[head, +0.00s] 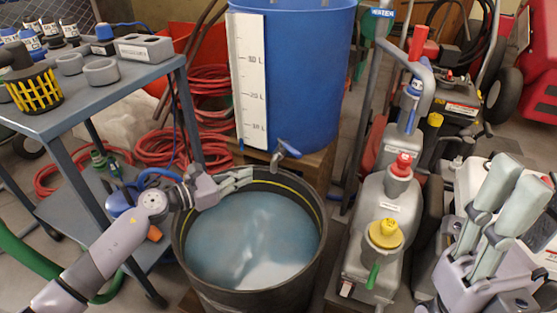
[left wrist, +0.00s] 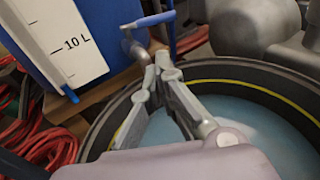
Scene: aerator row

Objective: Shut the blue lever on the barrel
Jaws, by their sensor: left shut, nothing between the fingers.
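The big blue barrel (head: 325,85) stands behind a dark tub (head: 186,262) of cloudy bluish water. Low on its front is a grey tap (head: 275,161) with the blue lever (head: 289,148), which points to the right in the head view. The lever also shows in the left wrist view (left wrist: 150,20), near the top edge, above the grey tap body (left wrist: 136,47). My left gripper (head: 249,177) is shut and empty over the tub's back rim, just short of the tap. Its fingertips (left wrist: 164,62) appear below the lever, apart from it. My right gripper (head: 520,172) is raised at the right; its finger gap is unclear.
A grey table (head: 100,95) with fittings stands at the left, with red hoses (head: 165,145) behind it. Grey pump machinery (head: 375,220) with red and yellow caps stands right of the tub. A wooden pallet (head: 318,165) supports the barrel.

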